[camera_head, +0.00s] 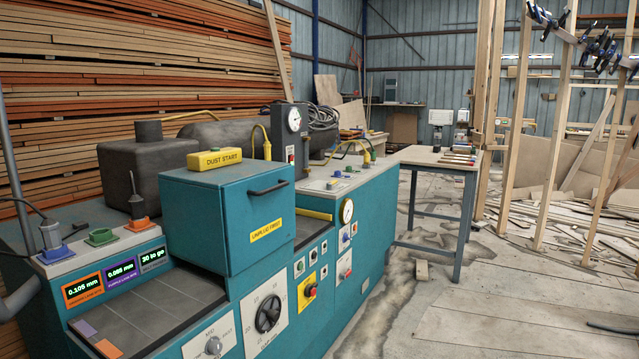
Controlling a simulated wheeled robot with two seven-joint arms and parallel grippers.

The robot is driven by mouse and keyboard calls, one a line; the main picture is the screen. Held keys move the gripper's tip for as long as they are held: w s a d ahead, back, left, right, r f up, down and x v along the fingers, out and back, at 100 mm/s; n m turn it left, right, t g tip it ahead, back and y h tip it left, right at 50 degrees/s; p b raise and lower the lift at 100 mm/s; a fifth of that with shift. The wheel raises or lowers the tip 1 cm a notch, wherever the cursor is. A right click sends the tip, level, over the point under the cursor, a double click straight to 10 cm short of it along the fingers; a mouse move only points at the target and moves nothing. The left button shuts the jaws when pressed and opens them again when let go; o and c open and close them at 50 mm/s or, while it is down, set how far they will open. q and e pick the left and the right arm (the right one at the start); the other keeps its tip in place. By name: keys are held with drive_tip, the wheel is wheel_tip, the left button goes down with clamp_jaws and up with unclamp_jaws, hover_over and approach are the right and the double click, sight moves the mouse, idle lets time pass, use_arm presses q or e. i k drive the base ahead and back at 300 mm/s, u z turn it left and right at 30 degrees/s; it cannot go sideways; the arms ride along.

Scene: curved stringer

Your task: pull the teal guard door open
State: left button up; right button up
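The teal guard door (250,212) is the front face of a teal box on the machine, left of centre in the head view. It looks closed, flush with the box. A black bar handle (268,188) runs across its upper part, and a yellow "UNPLUG FIRST" label (266,230) is below it. What is behind the door is hidden. Neither of my grippers is in view, and nothing touches the door or handle.
A yellow "DUST START" box (214,158) sits on the guard's top. Below the door are a black dial (268,314) and a red knob (311,291). A grey slatted bed (155,309) lies to the left.

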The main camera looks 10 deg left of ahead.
sight(258, 210)
drive_tip(key=u, duration=0.25)
drive_tip(key=i, duration=0.9)
drive_tip(key=u, duration=0.6)
